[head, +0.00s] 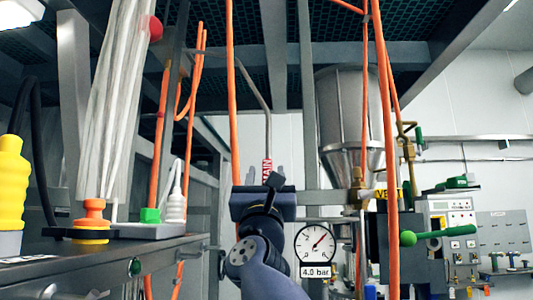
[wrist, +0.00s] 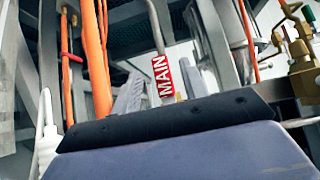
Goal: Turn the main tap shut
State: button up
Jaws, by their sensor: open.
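A red label reading MAIN (head: 267,168) sits on a thin grey pipe (head: 268,130) just beyond my gripper (head: 265,173). It also shows in the wrist view (wrist: 162,78), where the pipe rises from it toward the top. My gripper is open, with its pale grey fingers apart, and the label appears between them in the wrist view. I cannot tell how far beyond the fingertips it is. No handle of the main tap can be made out; the part below the label is hidden by my gripper. I see nothing held.
A round gauge (head: 315,243) marked 4.0 bar stands right of my arm. Orange hoses (head: 233,100) hang on both sides. A steel hopper (head: 343,100) stands behind; a bench (head: 100,262) is at left.

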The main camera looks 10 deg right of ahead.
aim_at(267, 166)
jog(key=p+x, duration=0.2)
jog(key=x, duration=0.3)
jog(key=shift+r, duration=0.1)
jog(key=shift+c, duration=0.2)
grip_shut()
dwell(0.4)
